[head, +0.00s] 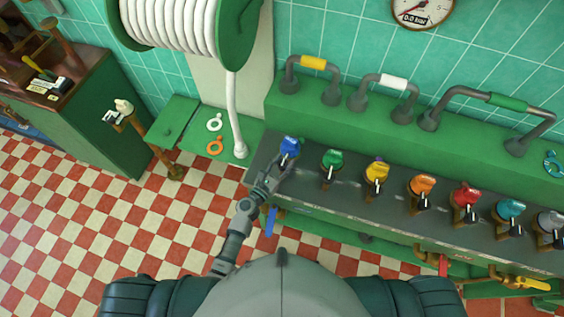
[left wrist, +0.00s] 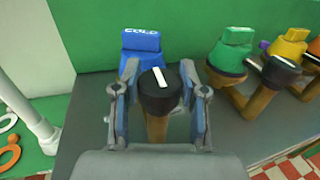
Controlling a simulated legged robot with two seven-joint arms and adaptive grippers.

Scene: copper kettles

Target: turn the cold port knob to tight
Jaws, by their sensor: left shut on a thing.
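The cold port is a blue block lettered COLD (left wrist: 141,45), at the left end of the row of ports; it also shows in the head view (head: 289,147). In front of it, in the left wrist view, is a black round knob (left wrist: 152,101) with a white line, on a brown stem. The line points nearly away from me, tilted slightly left. My left gripper (head: 277,174) has its fingers on both sides of this knob and is shut on it; the fingers also show in the left wrist view (left wrist: 160,84). My right gripper is not in view.
Close to the right is the green port (head: 332,160), then yellow (head: 377,172), orange (head: 423,186) and several more. Grey pipe handles (head: 385,88) stand behind. A white hose (head: 235,120) hangs at the left from a reel. Checkered floor lies in front.

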